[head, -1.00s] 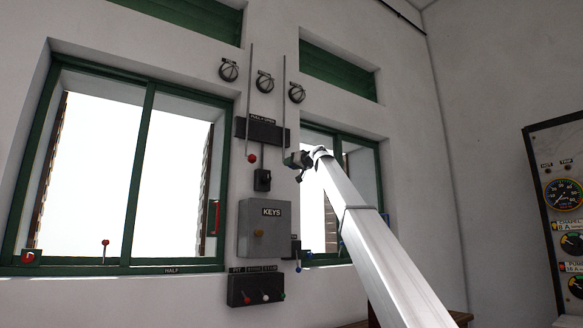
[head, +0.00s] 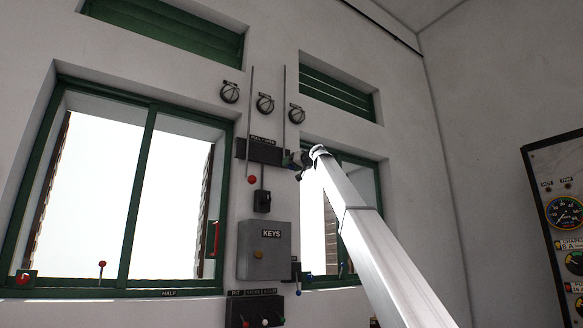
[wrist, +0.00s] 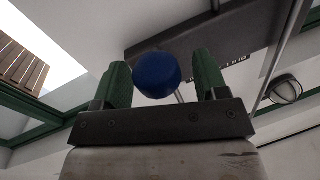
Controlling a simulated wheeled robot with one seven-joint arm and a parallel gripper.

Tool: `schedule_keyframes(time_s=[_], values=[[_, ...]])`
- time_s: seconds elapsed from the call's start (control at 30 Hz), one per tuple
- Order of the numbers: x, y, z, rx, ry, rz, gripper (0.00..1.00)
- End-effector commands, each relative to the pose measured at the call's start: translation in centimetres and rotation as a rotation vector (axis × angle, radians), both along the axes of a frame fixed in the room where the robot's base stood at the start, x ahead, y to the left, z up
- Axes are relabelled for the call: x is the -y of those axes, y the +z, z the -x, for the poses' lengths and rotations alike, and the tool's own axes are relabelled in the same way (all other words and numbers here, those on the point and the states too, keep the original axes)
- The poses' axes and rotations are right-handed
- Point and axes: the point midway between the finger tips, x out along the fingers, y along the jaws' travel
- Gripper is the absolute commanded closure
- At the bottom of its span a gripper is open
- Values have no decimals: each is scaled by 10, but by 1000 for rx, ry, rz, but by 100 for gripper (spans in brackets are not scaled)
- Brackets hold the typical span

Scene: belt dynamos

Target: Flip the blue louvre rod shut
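The blue louvre rod (head: 285,105) hangs down the wall right of a similar rod that ends in a red ball (head: 252,180). Its lower end is hidden by my gripper (head: 298,161) in the head view. In the wrist view, the rod's blue ball (wrist: 157,75) sits between the two green fingers of my gripper (wrist: 162,80). The fingers are apart, with a small gap right of the ball; contact on the left is unclear. The right green louvre (head: 337,93) above shows thin light lines between its slats.
A dark labelled plate (head: 258,150) is on the wall behind the rods. Below are a black switch (head: 262,201), a grey KEYS box (head: 264,252) and a panel of small levers (head: 254,311). Windows flank them. A gauge panel (head: 560,215) stands at the right.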

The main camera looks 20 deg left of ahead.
Motion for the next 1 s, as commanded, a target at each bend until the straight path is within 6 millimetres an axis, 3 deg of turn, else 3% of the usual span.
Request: schedule_keyframes(time_s=[0.37, 0.8, 1.0], values=[[15, -2, 9, 0, -1, 2, 34], [82, -2, 47, 1, -1, 1, 34], [94, -1, 54, 1, 0, 0, 34]])
